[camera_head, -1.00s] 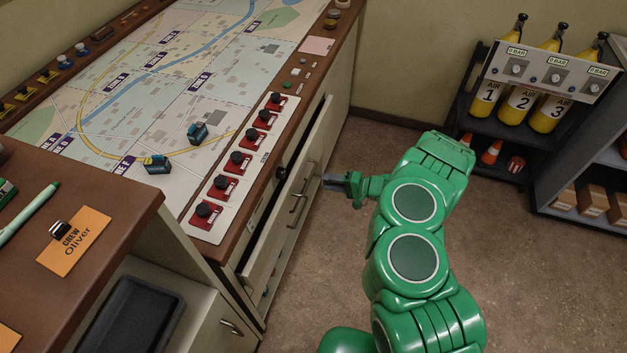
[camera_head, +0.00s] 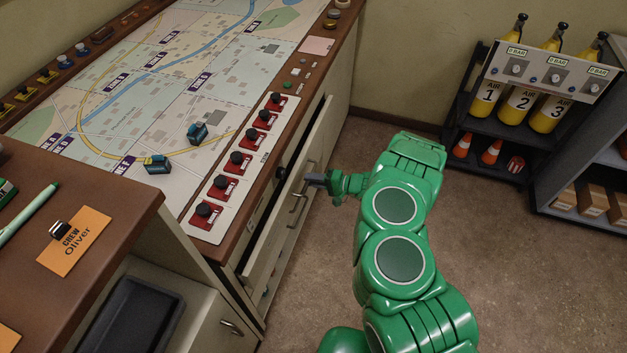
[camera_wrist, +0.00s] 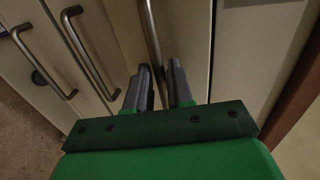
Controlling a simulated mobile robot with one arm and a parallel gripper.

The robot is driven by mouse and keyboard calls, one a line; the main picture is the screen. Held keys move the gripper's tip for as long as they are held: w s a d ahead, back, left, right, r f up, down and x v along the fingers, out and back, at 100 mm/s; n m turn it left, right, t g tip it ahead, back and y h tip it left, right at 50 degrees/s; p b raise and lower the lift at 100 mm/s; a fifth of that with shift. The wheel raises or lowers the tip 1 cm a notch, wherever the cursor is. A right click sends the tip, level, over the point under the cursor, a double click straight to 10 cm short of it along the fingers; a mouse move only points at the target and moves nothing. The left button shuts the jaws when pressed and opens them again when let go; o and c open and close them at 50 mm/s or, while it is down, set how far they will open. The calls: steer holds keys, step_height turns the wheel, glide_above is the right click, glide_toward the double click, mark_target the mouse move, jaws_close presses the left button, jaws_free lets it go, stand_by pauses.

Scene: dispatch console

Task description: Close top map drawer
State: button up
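The top map drawer (camera_head: 263,249) is a pale panel under the map console's edge. It stands partly out, with a dark gap between it and the console. Its metal handle shows in the wrist view (camera_wrist: 151,36). My gripper (camera_head: 311,180) is at the drawer front, by the handle. In the wrist view its two dark fingers (camera_wrist: 162,82) are apart with a narrow gap, and the handle runs down behind that gap. I cannot tell whether they touch the handle or the panel.
The map table (camera_head: 150,100) carries two small teal vehicles and a row of red switches (camera_head: 230,175). A brown desk (camera_head: 100,200) stands at the near left. An air-cylinder rack (camera_head: 500,150) is at the back right. Open floor (camera_head: 500,270) lies right of my arm.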

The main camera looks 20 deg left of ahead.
mark_target(300, 176)
jaws_close()
steer(key=shift+a, duration=0.1)
steer(key=shift+r+x, duration=0.2)
steer(key=shift+x, duration=0.8)
steer(key=shift+r+x, duration=0.2)
steer(key=shift+x, duration=0.8)
steer(key=shift+a, duration=0.1)
steer(key=shift+o, duration=1.9)
jaws_free()
steer(key=v, duration=0.8)
